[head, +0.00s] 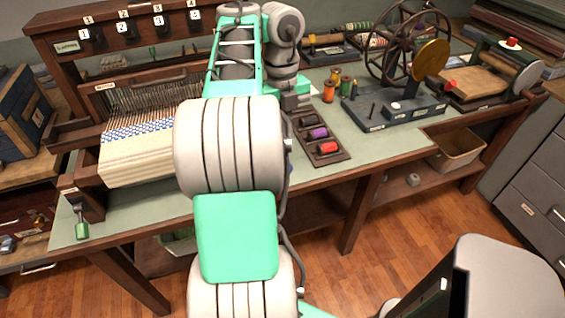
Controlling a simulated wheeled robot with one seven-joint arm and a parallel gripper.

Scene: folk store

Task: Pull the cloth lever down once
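The loom (72,128) stands at the left of the table, with a cream and blue cloth (128,165) on its front. A small lever with a green handle (82,230) hangs at the loom's front left corner, below a small label (70,190) too small to read. The handle points down. I cannot confirm from the label that this is the cloth lever. My arm rises through the middle of the view and covers the loom's right side. My gripper's fingers are hidden behind my own arm. Nothing of mine is seen near the green handle.
Numbered levers (128,32) line the loom's top beam. A tray of coloured spools (323,148) lies right of my arm. A winder with a large wheel (405,50) stands further right. Blue boxes (20,105) sit left of the loom. The space around the green handle looks clear.

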